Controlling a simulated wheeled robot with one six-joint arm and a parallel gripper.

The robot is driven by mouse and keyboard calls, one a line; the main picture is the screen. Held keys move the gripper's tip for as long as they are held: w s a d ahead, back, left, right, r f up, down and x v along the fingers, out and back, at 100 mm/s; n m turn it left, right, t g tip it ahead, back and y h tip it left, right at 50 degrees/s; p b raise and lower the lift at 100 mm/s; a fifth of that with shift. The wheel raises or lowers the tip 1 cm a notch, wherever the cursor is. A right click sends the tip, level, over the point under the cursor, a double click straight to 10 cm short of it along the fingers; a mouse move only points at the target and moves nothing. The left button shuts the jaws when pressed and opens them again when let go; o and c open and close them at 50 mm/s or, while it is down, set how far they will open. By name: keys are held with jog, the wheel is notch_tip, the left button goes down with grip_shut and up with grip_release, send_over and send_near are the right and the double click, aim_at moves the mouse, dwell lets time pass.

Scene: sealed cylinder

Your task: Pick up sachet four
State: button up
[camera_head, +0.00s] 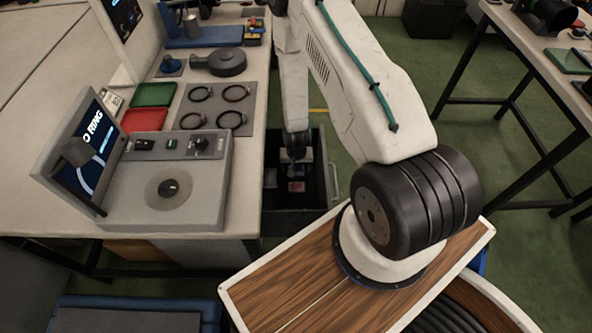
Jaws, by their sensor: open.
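A dark open drawer (322,150) sits beside the bench, below its top. Inside it lies a small reddish and pale packet (297,187), which looks like a sachet. Another pale item (270,178) shows to its left. No number is legible, so I cannot tell which one is sachet four. My gripper (296,158) points down over the drawer, just above the reddish packet in the picture. It is open, and its fingers are small and dark here. My arm hides part of the drawer's far side, and I cannot tell the gap to the packet.
The bench holds a grey device with a screen (205,190), green (153,94) and red (143,120) trays, a grey plate with several black rings (216,109) and a dark round disc (226,62). The drawer walls stand close around my gripper. Another table (540,70) is at right.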

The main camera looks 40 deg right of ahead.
jog(key=c, duration=1.1)
jog(key=shift+o, duration=0.2)
